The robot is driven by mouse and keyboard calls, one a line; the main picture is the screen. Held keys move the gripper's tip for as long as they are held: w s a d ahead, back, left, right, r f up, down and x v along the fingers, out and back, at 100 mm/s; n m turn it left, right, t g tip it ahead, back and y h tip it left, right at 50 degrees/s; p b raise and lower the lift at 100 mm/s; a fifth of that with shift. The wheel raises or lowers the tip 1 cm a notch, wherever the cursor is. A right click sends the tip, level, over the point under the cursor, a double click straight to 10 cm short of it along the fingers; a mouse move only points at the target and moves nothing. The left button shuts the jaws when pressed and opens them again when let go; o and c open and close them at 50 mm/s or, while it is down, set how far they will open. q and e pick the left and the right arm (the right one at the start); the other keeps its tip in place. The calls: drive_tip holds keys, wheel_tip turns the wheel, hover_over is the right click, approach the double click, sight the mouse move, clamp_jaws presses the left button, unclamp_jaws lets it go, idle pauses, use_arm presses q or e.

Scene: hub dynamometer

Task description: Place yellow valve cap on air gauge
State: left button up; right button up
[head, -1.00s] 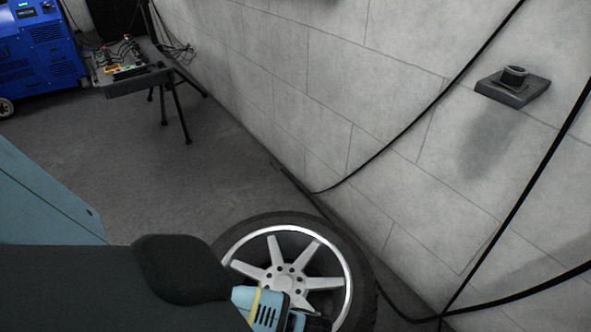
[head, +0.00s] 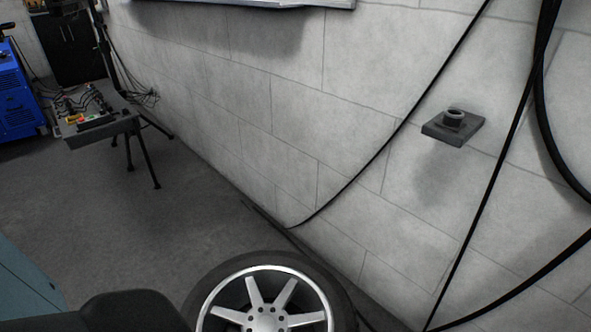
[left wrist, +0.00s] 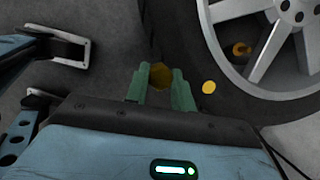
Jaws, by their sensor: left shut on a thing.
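In the left wrist view my left gripper (left wrist: 160,92) has its green fingers shut on a small dark-yellow, many-sided piece, which looks like the yellow valve cap (left wrist: 160,75). It is held over the dark floor beside the wheel's tyre. In the head view the left gripper is out of frame; only a dark part of my arm shows at the bottom left. My right gripper is not in view. I cannot make out an air gauge in either view.
A wheel with silver spokes (head: 264,320) is near the wall. A black wall fitting (head: 453,125), hanging cables and a tool table (head: 110,125) stand further off.

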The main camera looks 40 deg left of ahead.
use_arm(q)
drive_tip(key=w+a+r+n+g+h, duration=0.1)
drive_tip(key=w+a+r+n+g, duration=0.1)
drive_tip(key=w+r+n, duration=1.1)
drive_tip(key=w+a+r+n+h, duration=0.1)
drive_tip(key=w+r, duration=0.1)
drive_tip(key=r, duration=1.3)
drive_tip(key=w+a+r+n+g+h, duration=0.1)
drive_tip(key=w+r+n, duration=0.1)
drive_tip(key=r, duration=1.3)
drive_tip(key=shift+r, duration=0.15)
